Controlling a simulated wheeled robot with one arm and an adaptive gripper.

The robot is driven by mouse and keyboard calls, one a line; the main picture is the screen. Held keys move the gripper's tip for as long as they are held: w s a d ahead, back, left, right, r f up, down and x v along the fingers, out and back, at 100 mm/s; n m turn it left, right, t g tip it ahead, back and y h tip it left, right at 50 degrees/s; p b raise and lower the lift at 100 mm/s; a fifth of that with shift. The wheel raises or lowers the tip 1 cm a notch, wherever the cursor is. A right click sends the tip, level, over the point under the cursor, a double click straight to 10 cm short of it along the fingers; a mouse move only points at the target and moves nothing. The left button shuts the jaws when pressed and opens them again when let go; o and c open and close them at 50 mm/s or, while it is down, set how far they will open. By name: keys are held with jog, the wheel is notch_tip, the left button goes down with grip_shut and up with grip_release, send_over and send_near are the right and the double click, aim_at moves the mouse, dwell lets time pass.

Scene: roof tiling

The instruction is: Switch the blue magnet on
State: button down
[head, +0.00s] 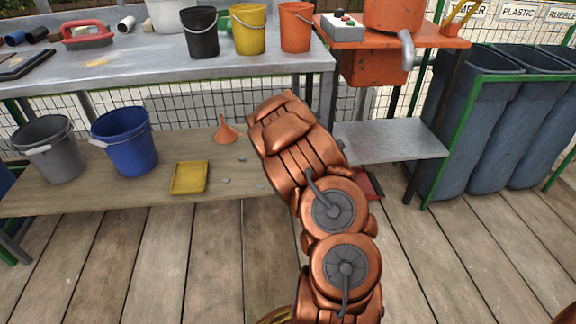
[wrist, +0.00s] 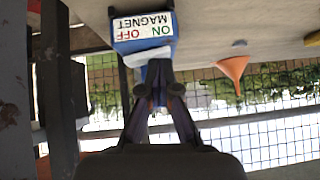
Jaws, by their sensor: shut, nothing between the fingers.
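The blue magnet (wrist: 125,46) shows at the upper middle of the wrist view, with a white label reading MAGNET, OFF and ON upside down. A pale grey piece (wrist: 133,55) and more blue lie just below the label. My gripper (wrist: 160,92) is shut and empty, its fingertips just in front of the blue part below the label. I cannot tell whether they touch it. In the head view my copper arm reaches over the low wooden shelf and hides the gripper; I cannot make out the magnet there.
On the low shelf (head: 75,190) stand a grey bucket (head: 50,150), a blue bucket (head: 124,142), a yellow tray (head: 189,178) and an orange funnel (head: 227,130), also in the wrist view (wrist: 235,68). A grey metal plate (head: 390,142) lies right of my arm.

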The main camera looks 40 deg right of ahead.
jog(key=shift+s+d+r+p, duration=0.15)
jog(key=shift+s+d+p, duration=0.2)
jog(key=shift+s+d, duration=0.15)
jog(key=shift+w, duration=0.1)
jog(key=r+p, duration=0.4)
jog(key=shift+w+a, duration=0.2)
jog(key=shift+s+a+r, duration=0.1)
jog(key=shift+s+r, duration=0.05)
jog(key=shift+r, duration=0.25)
jog(key=a+p+v, duration=0.1)
jog(key=p+v, duration=0.1)
jog(key=v, duration=0.7)
jog(key=shift+w, duration=0.25)
jog(key=shift+a, duration=0.15)
